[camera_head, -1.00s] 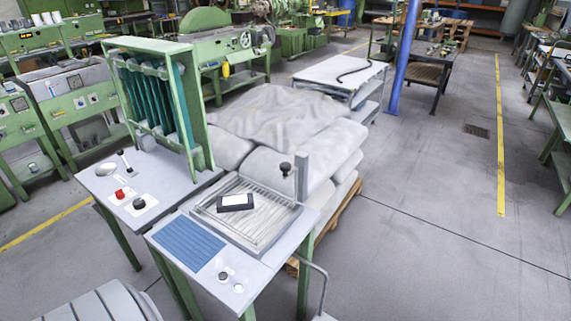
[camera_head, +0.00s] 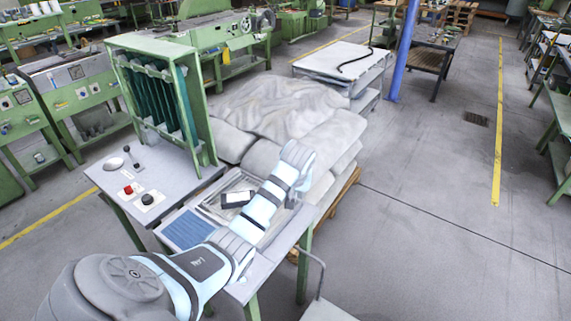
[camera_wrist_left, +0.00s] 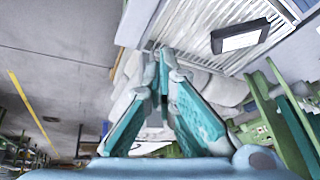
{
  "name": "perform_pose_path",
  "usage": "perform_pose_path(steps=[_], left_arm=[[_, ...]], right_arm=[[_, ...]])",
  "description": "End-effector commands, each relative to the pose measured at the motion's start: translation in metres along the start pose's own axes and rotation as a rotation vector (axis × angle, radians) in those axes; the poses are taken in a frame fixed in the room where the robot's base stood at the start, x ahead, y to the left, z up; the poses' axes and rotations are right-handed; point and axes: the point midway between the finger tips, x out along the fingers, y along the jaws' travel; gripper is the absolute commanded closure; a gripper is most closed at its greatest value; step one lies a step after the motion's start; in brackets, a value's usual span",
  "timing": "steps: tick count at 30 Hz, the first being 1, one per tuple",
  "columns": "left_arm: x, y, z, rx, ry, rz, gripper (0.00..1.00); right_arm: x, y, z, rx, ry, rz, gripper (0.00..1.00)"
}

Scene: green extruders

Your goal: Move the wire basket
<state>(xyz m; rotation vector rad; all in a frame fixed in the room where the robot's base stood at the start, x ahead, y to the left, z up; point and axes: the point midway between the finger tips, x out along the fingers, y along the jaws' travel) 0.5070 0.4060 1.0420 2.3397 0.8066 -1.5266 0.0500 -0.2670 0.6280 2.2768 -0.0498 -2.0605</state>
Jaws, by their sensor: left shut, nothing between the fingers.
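The wire basket (camera_head: 226,215) is a flat, shallow metal grid on the small grey table, partly hidden behind my left arm. A black-framed box with a white face (camera_head: 237,198) lies in it. In the left wrist view the basket's wires (camera_wrist_left: 190,30) fill the top edge, with the box (camera_wrist_left: 240,37) on them. My left gripper (camera_wrist_left: 163,58) is shut and empty, its teal-lined fingers meeting at the tips. In that picture the tips are just below the basket's edge and appear apart from it. The head view does not clearly show the fingers. My right gripper is not in view.
A blue ribbed panel (camera_head: 186,229) lies left of the basket. A green frame (camera_head: 160,105) stands behind on a second table with a red button (camera_head: 128,190). Covered sacks (camera_head: 275,110) are piled close behind. The floor at right (camera_head: 430,190) is open.

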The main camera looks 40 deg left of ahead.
Motion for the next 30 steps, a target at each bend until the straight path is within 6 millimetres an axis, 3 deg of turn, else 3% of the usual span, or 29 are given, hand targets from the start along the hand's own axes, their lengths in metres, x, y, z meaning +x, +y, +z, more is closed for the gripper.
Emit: perform_pose_path(steps=[1, 3, 8, 21, 30], left_arm=[[-0.013, -0.005, -0.024, -0.056, 0.004, -0.005, 1.0], [-0.029, -0.013, -0.051, -0.133, 0.002, -0.011, 1.0], [-0.054, -0.024, -0.084, -0.24, -0.005, -0.012, 1.0], [-0.055, -0.026, -0.088, -0.258, -0.007, -0.012, 1.0], [-0.024, -0.027, -0.088, -0.257, -0.01, -0.012, 1.0]], right_arm=[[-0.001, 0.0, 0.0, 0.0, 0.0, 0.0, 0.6], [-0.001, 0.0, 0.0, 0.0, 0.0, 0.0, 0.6], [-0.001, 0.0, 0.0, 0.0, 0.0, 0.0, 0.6], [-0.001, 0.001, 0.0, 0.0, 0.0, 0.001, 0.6], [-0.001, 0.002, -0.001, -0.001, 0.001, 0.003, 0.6]])
